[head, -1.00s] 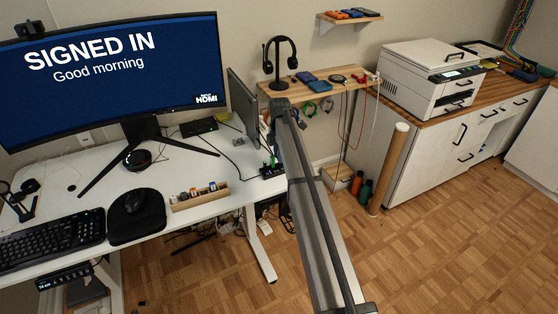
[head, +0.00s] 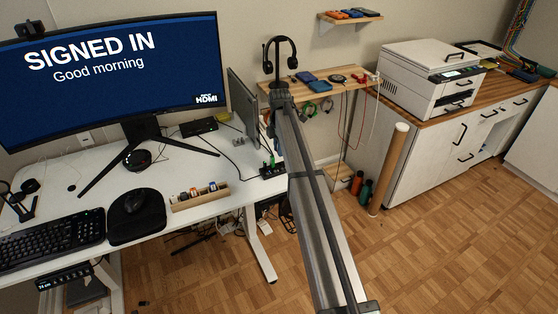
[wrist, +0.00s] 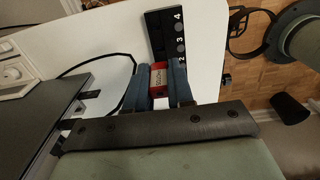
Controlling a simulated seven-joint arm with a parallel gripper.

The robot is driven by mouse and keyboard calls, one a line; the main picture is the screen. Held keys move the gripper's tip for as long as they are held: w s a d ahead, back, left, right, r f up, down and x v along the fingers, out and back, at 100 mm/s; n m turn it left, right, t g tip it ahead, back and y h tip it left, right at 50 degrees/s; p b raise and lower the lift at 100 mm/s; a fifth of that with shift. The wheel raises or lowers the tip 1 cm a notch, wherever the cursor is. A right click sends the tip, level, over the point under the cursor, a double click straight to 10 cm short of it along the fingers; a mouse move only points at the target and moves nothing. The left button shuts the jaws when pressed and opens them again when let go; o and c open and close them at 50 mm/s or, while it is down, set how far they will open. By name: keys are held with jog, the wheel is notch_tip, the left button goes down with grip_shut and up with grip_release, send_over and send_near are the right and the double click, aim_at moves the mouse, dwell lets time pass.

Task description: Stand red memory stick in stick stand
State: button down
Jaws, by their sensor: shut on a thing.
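My gripper (wrist: 160,76) is shut on the red memory stick (wrist: 159,73) in the wrist view, with one blue finger on each side of it. The stick stand (wrist: 167,33) is a long black strip with the white numerals 2, 3 and 4, lying near the desk's right edge. The red stick overlaps the stand's near end in this view. I cannot tell whether it touches the stand. In the head view, the black strip with green spots at the desk's right edge (head: 272,172) looks like the stand. My arm hides much of the gripper there, and the stick cannot be made out.
A second thin screen (head: 243,105) stands close to my arm. A black cable (wrist: 100,58) crosses the desk.

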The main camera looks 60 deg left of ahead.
jog(key=shift+r, duration=0.5)
jog(key=m, duration=0.1)
jog(key=w+d+m, duration=0.1)
jog(key=shift+d+m, duration=0.15)
jog(key=shift+m, duration=0.25)
jog(key=m, duration=0.1)
jog(key=w+d+m, duration=0.1)
jog(key=shift+w+r+m, duration=0.1)
jog(key=shift+r+m, duration=0.1)
jog(key=shift+m, duration=0.1)
jog(key=s+r+n, duration=0.1)
jog(key=s+n, duration=0.1)
jog(key=s, duration=1.1)
jog(key=s+d+r+n, duration=0.1)
jog(key=s+r+n, duration=0.1)
jog(key=s, duration=1.1)
jog(key=shift+n, duration=0.6)
jog(key=shift+f, duration=0.1)
jog(key=shift+f, duration=2.75)
jog(key=shift+f, duration=1.35)
